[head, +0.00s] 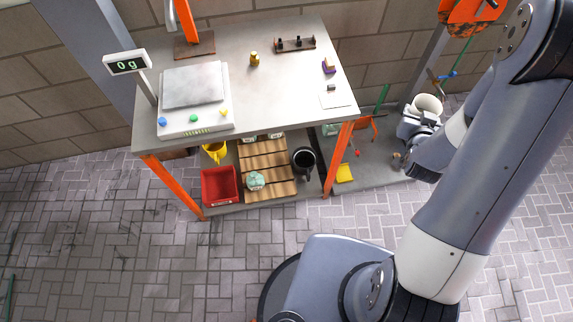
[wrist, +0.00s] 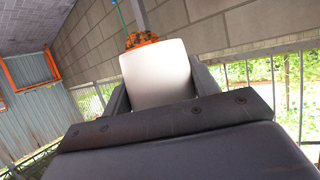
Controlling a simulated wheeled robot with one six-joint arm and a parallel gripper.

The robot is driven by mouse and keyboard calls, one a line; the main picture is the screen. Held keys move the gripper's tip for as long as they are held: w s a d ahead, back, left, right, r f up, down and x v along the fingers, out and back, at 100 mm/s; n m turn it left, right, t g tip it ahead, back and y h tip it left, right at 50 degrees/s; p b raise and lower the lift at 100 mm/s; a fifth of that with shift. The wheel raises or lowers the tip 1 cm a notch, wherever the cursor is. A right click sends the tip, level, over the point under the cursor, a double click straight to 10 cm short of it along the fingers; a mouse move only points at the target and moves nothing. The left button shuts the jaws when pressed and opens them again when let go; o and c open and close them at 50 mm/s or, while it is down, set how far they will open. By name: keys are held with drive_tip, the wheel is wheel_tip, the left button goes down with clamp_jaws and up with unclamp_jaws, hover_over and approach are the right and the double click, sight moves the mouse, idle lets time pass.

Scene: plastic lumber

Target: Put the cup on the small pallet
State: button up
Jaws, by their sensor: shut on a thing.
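The cup (head: 428,103) is cream-white and is held at the right in the head view, its round opening showing. In the wrist view the cup (wrist: 157,68) fills the space between the dark fingers. My gripper (head: 418,121) is shut on it, off to the right of the workbench; the gripper also shows in the wrist view (wrist: 160,97). The small pallet (head: 264,161) is a slatted wooden platform on the low level beneath the bench top. A pale teal pot-like thing (head: 255,180) sits on its front part. The bench top hides the pallet's back edge.
The grey bench top (head: 280,85) overhangs the pallet, with orange legs (head: 338,158) at its corners. A red bin (head: 219,185) and a yellow cup (head: 214,151) are left of the pallet; a black pot (head: 303,161) is right. A scale (head: 193,98) stands on top. Open paving (head: 110,250) lies in front.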

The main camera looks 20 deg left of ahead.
drive_tip(key=shift+w+a+f+b, duration=0.15)
drive_tip(key=shift+a+f+b, duration=0.2)
drive_tip(key=shift+f, duration=0.3)
drive_tip(key=shift+w+a+f+b, duration=0.1)
drive_tip(key=shift+a+f+b, duration=0.2)
drive_tip(key=shift+f, duration=0.3)
drive_tip(key=shift+d+f+b, duration=0.2)
drive_tip(key=shift+f+b, duration=0.15)
drive_tip(key=shift+b, duration=0.1)
wheel_tip(320, 180, down, 52)
drive_tip(key=b, duration=5.2)
drive_tip(key=s+a+f+n+g+y, duration=0.1)
drive_tip(key=a+f+n+g+y, duration=0.1)
drive_tip(key=a+f, duration=0.4)
drive_tip(key=s+a+f+n+g+y+p, duration=0.1)
drive_tip(key=a+f+n+y, duration=0.4)
drive_tip(key=a, duration=0.8)
drive_tip(key=s+a+f+n+g+y, duration=0.1)
drive_tip(key=a+f+n+g+y, duration=0.1)
drive_tip(key=a+f, duration=0.6)
drive_tip(key=shift+s+a+f+n+g+y, duration=0.2)
drive_tip(key=shift+s+a+n+g+y, duration=0.1)
drive_tip(key=shift+a+n+y, duration=0.65)
